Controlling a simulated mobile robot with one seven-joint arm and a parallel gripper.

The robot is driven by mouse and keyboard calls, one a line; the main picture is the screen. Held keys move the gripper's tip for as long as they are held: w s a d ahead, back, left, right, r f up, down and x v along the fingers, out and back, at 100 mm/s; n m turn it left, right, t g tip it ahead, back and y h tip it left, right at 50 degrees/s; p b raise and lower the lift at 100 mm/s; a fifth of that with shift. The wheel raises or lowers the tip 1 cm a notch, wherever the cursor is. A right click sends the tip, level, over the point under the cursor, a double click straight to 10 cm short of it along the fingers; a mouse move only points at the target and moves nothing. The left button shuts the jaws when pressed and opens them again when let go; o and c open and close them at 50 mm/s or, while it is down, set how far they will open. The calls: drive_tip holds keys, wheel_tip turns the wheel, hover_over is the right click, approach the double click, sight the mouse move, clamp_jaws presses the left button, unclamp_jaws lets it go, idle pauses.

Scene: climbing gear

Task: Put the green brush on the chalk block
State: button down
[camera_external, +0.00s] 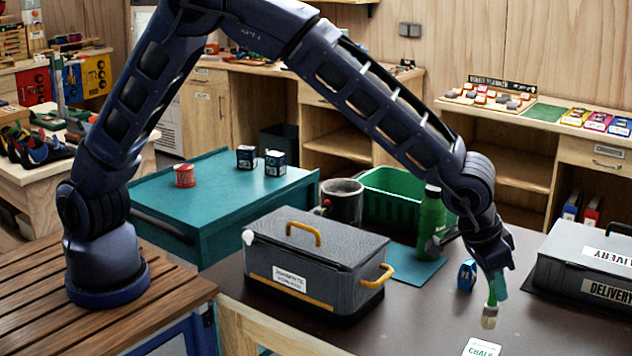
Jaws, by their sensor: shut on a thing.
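The green brush (493,301) hangs bristles down from my gripper (497,277), which is shut on its upper part. Its pale bristle end points at the dark tabletop. The white chalk block (481,347), with "CHALK" lettering on it, lies at the bottom edge of the view and is partly cut off. The brush is above and slightly to the right of the chalk block in the picture, with a visible gap between them. The exact height of the brush over the table is hard to tell.
A grey lidded box (315,262) with yellow handles stands left on the dark table (405,325). A grey delivery box (590,265) stands right. A small blue item (467,275), a green bottle (431,222), a green crate (392,200) and a dark mug (343,202) stand behind.

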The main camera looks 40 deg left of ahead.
sight(491, 309)
drive_tip(key=shift+f, duration=2.8)
drive_tip(key=c, duration=1.3)
unclamp_jaws()
drive_tip(key=shift+f, duration=0.1)
drive_tip(key=v, duration=1.2)
